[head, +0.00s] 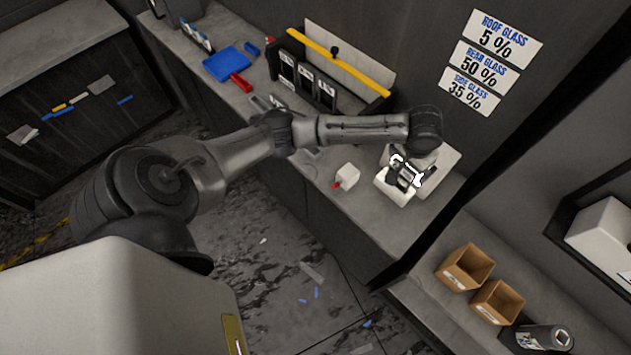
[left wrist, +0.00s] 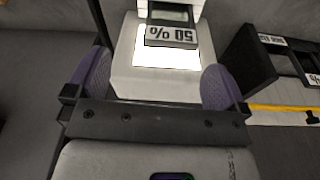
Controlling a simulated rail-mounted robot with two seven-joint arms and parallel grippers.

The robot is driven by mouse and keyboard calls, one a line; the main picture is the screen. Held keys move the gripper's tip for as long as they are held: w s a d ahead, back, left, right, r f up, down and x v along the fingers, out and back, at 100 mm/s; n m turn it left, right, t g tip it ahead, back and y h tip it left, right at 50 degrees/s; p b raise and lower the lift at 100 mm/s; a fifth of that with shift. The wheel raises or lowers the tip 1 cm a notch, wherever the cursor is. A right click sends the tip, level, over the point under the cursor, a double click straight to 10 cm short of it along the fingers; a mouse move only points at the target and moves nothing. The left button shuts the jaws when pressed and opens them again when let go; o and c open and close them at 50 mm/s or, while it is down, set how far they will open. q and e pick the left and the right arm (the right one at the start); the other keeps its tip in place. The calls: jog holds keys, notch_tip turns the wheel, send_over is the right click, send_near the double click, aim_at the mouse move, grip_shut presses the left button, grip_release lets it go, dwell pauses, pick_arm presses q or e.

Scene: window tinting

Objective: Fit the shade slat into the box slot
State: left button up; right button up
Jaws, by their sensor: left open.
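A shade slat (left wrist: 172,38) with a "50 %" label, upside down in the left wrist view, stands at a white block with a bright lit face (left wrist: 165,60). My left gripper (left wrist: 157,82) is open, its two purple pads on either side of the white block, with the slat ahead between them. In the head view my left gripper (head: 406,172) is over the white device on the bench and partly hides it. The black slat box (head: 301,82) with labelled slats stands farther left along the bench; part of it shows in the left wrist view (left wrist: 252,62). My right gripper is out of view.
A small white cube (head: 347,175) with a red part lies left of the device. A yellow bar (head: 340,63) runs above the slat box. A blue item (head: 226,63) and red tool (head: 240,82) lie farther left. Two cardboard boxes (head: 466,266) are at lower right.

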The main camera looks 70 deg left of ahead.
pick_arm(q)
jog(key=s+d+f+m+h, duration=0.1)
jog(key=s+d+f+m, duration=0.1)
jog(key=s+d+f, duration=0.35)
jog(key=s+d+f+m+h, duration=0.1)
jog(key=s+d+f+m, duration=0.15)
jog(key=s+d, duration=0.45)
jog(key=s+a+t+y, duration=0.1)
jog(key=s+a, duration=0.1)
jog(key=s, duration=1.7)
jog(key=shift+s+r+m+t, duration=0.2)
jog(key=shift+r+m+t, duration=0.05)
jog(key=shift+m+t, duration=0.2)
notch_tip(320, 180, up, 13)
jog(key=p, duration=1.3)
